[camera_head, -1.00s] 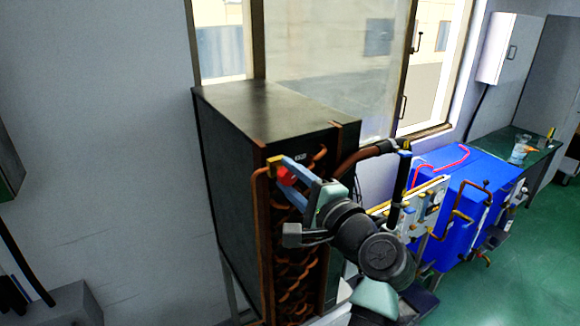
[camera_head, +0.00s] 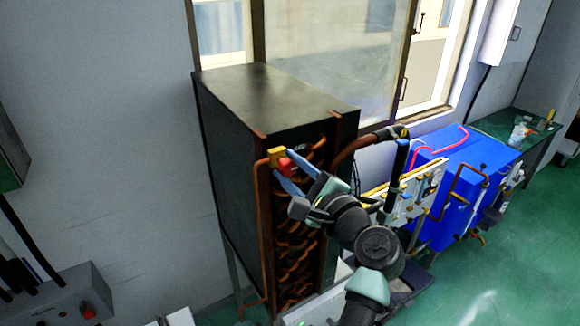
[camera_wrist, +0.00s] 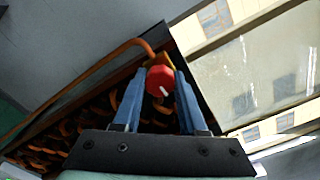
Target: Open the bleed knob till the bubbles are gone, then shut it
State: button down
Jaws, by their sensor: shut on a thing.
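The red bleed knob (camera_head: 285,166) sits on a brass fitting (camera_head: 276,155) at the top of a copper pipe, on the front upper corner of a tall dark cabinet. My gripper (camera_head: 283,169) has its two blue fingers on either side of the knob and is shut on it. In the wrist view, the round red knob (camera_wrist: 160,82) with a white mark faces the camera, between the fingertips, the mark pointing down and slightly right. Bubbles cannot be made out in either view.
The dark cabinet (camera_head: 220,105) has curved copper tubes (camera_head: 290,246) on its front, close below my gripper. A dark hose (camera_head: 352,153) and a blue unit with pipes (camera_head: 462,165) stand to the right. A grey box with a red button (camera_head: 65,300) is at the lower left.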

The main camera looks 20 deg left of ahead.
jog(key=shift+c, duration=2.3)
grip_release()
jog(key=b+v, duration=0.6)
jog(key=v, duration=0.7)
